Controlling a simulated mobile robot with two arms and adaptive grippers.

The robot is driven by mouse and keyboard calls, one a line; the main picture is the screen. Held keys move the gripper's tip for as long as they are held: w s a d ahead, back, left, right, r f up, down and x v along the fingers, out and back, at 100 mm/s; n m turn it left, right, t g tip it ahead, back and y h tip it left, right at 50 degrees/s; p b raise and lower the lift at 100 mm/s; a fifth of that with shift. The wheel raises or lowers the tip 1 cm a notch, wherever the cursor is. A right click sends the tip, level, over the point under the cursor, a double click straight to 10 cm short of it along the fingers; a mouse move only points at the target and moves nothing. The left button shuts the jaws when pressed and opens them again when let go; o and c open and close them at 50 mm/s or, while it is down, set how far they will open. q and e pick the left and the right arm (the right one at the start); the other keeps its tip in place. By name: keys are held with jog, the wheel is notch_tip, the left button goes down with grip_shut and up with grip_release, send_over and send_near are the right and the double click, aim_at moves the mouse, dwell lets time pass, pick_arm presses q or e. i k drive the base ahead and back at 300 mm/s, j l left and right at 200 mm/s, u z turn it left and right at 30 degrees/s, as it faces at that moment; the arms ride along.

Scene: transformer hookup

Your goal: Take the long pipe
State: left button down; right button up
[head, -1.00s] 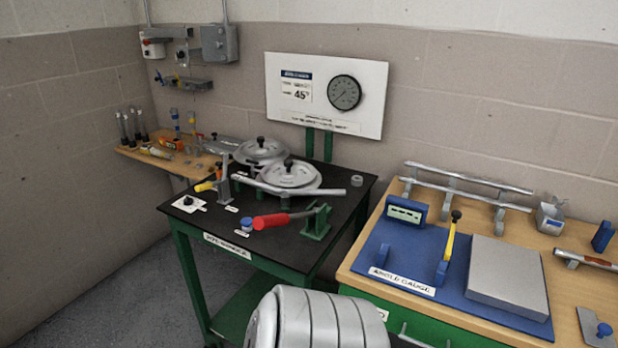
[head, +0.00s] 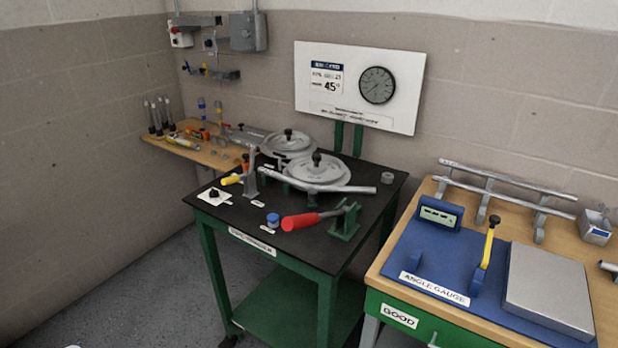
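A long grey pipe (head: 505,187) lies level across upright supports at the back of the wooden bench on the right. Another grey tube (head: 335,189) lies across the front of the round bender (head: 318,169) on the black-topped table. I cannot tell for sure which one is the long pipe. Neither of my grippers is in view, and nothing is seen holding either pipe.
The green-framed table (head: 375,212) holds a red-handled tool (head: 300,221) and a green clamp (head: 345,222). The right bench (head: 380,265) carries a blue angle gauge board (head: 400,262) and grey plate (head: 550,287). A gap separates them. The floor (head: 150,300) at left is clear.

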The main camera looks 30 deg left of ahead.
aim_at(273, 174)
jog(key=u, duration=1.05)
jog(key=i+j+z, duration=0.1)
jog(key=z, duration=0.3)
jog(key=j+z, duration=0.35)
jog(key=i+j+z, duration=0.1)
jog(key=z, duration=0.3)
jog(key=j, duration=0.1)
